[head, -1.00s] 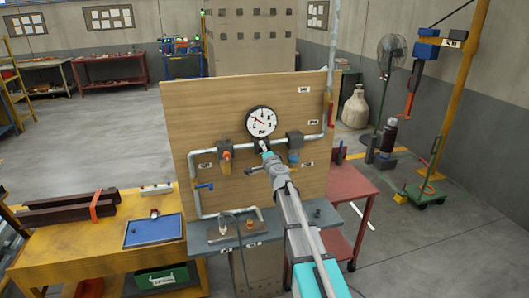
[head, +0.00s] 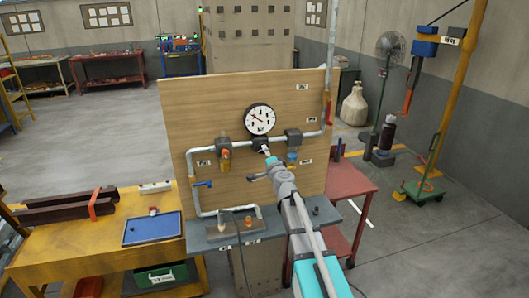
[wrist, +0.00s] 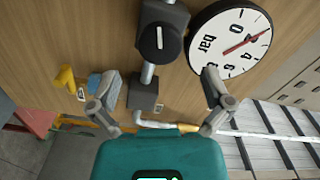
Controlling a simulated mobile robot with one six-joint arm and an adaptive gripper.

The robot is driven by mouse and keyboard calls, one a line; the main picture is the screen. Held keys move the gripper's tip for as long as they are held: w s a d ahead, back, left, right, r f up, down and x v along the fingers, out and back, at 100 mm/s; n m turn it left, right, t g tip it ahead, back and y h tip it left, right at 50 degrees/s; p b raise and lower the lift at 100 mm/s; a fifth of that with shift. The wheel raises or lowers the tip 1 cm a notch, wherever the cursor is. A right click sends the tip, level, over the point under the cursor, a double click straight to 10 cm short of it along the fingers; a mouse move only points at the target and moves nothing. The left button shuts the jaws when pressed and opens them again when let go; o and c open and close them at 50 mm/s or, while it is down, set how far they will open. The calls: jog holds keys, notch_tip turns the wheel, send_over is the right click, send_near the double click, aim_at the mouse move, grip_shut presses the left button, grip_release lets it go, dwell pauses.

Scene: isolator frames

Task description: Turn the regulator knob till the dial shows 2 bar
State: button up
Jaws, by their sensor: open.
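The round white dial (head: 259,119) is fixed on the wooden board. It also shows in the wrist view (wrist: 232,38), with "bar" printed on it and a red needle lying between the 0 and the 4. The regulator knob (wrist: 158,38) is dark and round with a white mark, beside the dial in the wrist view. In the head view my gripper and arm largely cover the knob. My gripper (wrist: 160,102) is open and empty, its fingers spread wide and apart from the knob. In the head view my gripper (head: 268,159) is just below the dial.
Grey pipes, an orange-bottomed unit (head: 225,157) and a blue-handled valve (head: 203,184) are on the board (head: 185,115) at left. A grey shelf (head: 205,240) juts out below. A yellow bench (head: 80,250) with a blue tray (head: 150,229) stands at left.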

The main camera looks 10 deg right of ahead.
jog(key=s, duration=0.6)
jog(key=shift+d, duration=0.3)
jog(key=shift+s+a, duration=0.1)
jog(key=s+a+f+n+g+y+b, duration=0.1)
jog(key=s+a+f+n+g+y, duration=0.4)
jog(key=s+a+f+n+g, duration=0.6)
jog(key=s+d+f+g+h, duration=0.2)
jog(key=s+d+f, duration=0.1)
jog(key=s, duration=0.2)
jog(key=s+d+f+n+g+h, duration=0.1)
jog(key=s+d+f+g+h, duration=0.1)
jog(key=s, duration=0.4)
jog(key=s+d+f+n+g+h+b, duration=0.1)
jog(key=s+d+f+g+h, duration=0.1)
jog(key=s+d+f+g, duration=0.1)
jog(key=s+d+f, duration=0.1)
jog(key=s+d, duration=0.1)
jog(key=s, duration=0.1)
jog(key=shift+d+f+h, duration=0.3)
jog(key=shift+d+h, duration=0.1)
dwell(1.0)
